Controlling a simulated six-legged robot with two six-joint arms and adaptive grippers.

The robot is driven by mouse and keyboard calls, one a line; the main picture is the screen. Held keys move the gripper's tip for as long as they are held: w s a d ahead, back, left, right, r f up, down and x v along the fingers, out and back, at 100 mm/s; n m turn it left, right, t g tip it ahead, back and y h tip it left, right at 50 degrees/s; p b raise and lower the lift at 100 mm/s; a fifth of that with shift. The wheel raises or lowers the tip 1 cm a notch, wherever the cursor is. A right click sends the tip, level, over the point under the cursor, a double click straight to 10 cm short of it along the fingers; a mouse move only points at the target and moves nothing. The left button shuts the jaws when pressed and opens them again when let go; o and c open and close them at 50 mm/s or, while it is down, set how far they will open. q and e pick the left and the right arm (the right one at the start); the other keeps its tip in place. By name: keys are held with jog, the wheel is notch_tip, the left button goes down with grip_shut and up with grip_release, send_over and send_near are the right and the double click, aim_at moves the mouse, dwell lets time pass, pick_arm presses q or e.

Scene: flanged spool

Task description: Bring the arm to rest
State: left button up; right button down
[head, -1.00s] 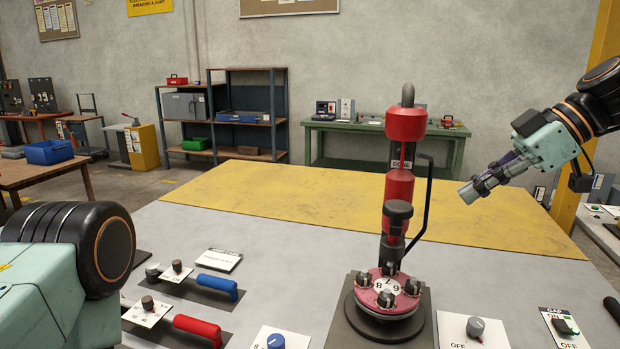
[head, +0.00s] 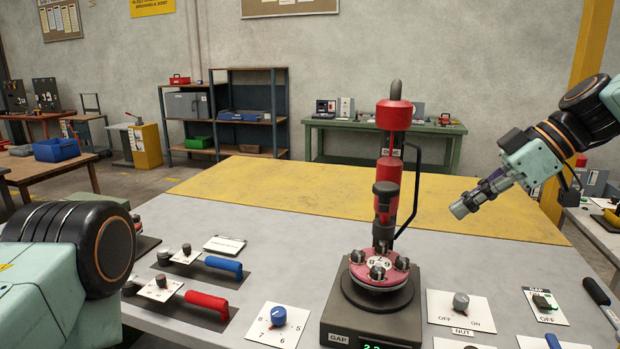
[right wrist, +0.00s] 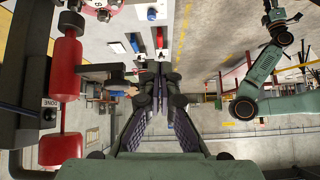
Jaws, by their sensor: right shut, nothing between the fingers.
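My right gripper (head: 472,203) is shut and empty. It hangs in the air to the right of the red spool machine (head: 394,115), apart from it, pointing down and left. In the right wrist view the fingers of my right gripper (right wrist: 160,92) meet with nothing between them. The machine has a red flanged disc (head: 379,266) with dark knobs at its foot, on a dark base marked GAP (head: 372,325). It also shows at the left of the right wrist view (right wrist: 66,95). My left arm (head: 70,250) is at the left edge of the head view; its gripper is out of view.
Blue (head: 223,264) and red (head: 207,303) handled levers lie left of the machine. A blue dial (head: 278,316), a NUT switch (head: 461,303) and a GAP switch (head: 541,302) sit on the front of the bench. The yellow strip (head: 330,195) behind is largely clear.

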notch_tip(320, 180, down, 17)
jog(key=m+h+b, duration=0.2)
jog(key=m, duration=0.2)
jog(key=s+f+m+g+h+b, duration=0.1)
jog(key=s+f+m+h+b, duration=0.1)
jog(key=s+f, duration=0.5)
jog(key=s+f+m+h+b, duration=0.1)
jog(key=s+f+m, duration=0.15)
jog(key=f, duration=0.85)
jog(key=s+f+m+g+h+b, duration=0.1)
jog(key=s+f+h+b, duration=0.1)
jog(key=s+f, duration=0.5)
jog(key=s+a+f+m+b, duration=0.1)
jog(key=s+f+m+b, duration=0.1)
jog(key=s+f, duration=0.5)
jog(key=s+a+f+m+h+b, duration=0.1)
jog(key=s+f, duration=0.5)
jog(key=s, duration=0.6)
jog(key=shift+f+m+g+b, duration=0.35)
jog(key=shift+m+b, duration=0.25)
jog(key=shift+m, duration=0.25)
jog(key=shift+s, duration=0.1)
